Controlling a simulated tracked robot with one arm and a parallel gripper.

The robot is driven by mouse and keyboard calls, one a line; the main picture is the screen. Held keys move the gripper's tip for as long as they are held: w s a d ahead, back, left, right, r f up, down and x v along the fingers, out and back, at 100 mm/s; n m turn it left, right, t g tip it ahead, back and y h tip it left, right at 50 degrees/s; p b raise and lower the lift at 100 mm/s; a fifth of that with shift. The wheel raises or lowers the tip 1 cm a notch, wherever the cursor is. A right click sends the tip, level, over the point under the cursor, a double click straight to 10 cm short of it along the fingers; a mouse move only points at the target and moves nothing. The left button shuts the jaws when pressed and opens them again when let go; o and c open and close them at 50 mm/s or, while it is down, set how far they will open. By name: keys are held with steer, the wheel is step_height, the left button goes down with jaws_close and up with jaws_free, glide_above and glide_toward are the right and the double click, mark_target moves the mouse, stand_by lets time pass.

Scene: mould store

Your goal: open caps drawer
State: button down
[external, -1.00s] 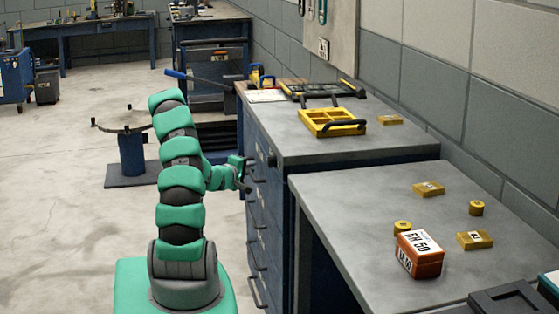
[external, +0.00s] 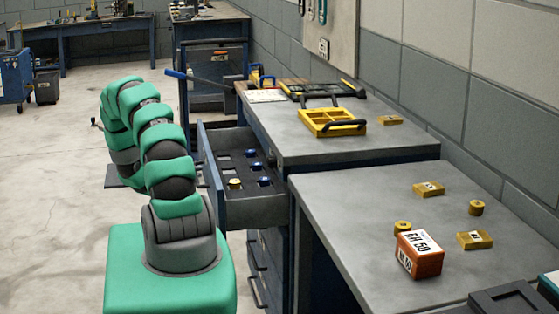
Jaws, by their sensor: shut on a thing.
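The top drawer (external: 255,212) of the blue cabinet stands pulled out to the left. Its front panel (external: 211,168) is partly behind my arm. Inside is a dark insert with square recesses, several blue pieces (external: 264,181) and one brass-coloured round piece (external: 235,183). I cannot read any label saying caps. My arm bends to the left beside the drawer front. My gripper is hidden behind my arm links, so its hold on the drawer handle cannot be seen.
The nearer bench (external: 375,205) holds an orange box (external: 419,254) and several small yellow pieces. A round-topped stand is mostly behind my arm.

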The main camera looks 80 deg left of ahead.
steer(key=s+p, duration=0.5)
steer(key=s, duration=0.5)
steer(key=shift+s+f, duration=0.2)
steer(key=shift+s, duration=0.05)
steer(key=shift+d, duration=0.1)
steer(key=c, duration=1.5)
jaws_free()
steer(key=shift+o, duration=0.2)
steer(key=shift+r, duration=0.1)
steer(key=shift+s, duration=0.1)
steer(key=p+v, duration=0.1)
steer(key=v, duration=1.2)
steer(key=shift+s+d, duration=0.15)
steer(key=shift+s, duration=0.15)
